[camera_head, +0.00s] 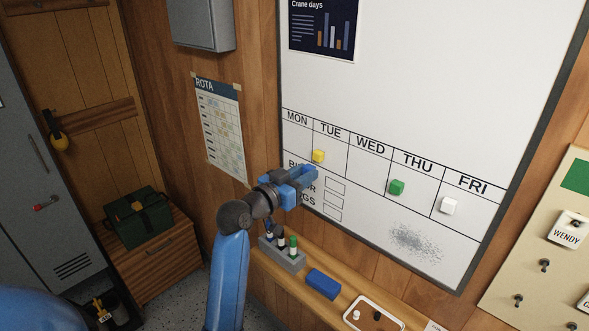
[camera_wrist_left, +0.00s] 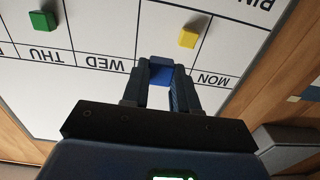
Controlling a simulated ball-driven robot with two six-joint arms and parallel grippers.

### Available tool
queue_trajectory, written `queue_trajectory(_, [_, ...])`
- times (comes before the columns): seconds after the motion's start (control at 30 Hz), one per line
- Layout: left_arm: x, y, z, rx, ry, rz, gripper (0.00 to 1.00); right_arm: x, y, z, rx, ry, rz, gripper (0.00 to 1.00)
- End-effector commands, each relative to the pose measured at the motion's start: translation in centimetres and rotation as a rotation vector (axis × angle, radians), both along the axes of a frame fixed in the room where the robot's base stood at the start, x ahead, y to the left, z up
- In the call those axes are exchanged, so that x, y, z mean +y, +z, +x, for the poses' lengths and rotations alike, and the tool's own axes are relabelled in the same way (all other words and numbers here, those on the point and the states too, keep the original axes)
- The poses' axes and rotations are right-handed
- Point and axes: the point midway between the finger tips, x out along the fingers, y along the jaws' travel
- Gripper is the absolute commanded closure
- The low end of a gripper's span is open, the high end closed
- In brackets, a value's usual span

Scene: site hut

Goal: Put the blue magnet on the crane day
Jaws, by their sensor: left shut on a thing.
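The whiteboard (camera_head: 420,75) has a week grid with columns MON to FRI, and also shows in the left wrist view (camera_wrist_left: 100,20). A dark "Crane days" poster (camera_head: 322,28) with a small bar chart is at its top left. My left gripper (camera_head: 308,175) is in front of the grid's lower left; in the wrist view (camera_wrist_left: 160,80) it is shut on the blue magnet (camera_wrist_left: 160,70). The magnet is hard to tell from the blue fingers in the head view. I cannot tell whether it touches the board. My right gripper is not in view.
A yellow magnet (camera_head: 318,156) is under TUE, a green one (camera_head: 397,187) under THU, a white one (camera_head: 448,206) under FRI. The WED column looks clear. Below are a pen holder (camera_head: 283,254), a blue eraser (camera_head: 323,284) and a tray (camera_head: 349,320) on the ledge.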

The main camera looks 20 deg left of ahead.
Motion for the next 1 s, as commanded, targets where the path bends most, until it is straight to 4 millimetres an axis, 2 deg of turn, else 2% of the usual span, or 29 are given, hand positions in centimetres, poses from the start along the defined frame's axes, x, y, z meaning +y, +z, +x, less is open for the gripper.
queue_trajectory(0.13, [-0.5,-0.7,0.0,0.001,-0.022,0.001,1.0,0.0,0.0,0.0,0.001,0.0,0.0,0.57])
queue_trajectory(0.37, [-0.9,-0.8,1.1,-0.001,-0.024,0.005,1.0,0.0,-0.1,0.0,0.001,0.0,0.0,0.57])
queue_trajectory(1.0, [-2.8,-0.9,6.4,0.001,-0.022,0.004,1.0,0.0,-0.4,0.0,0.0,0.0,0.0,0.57])
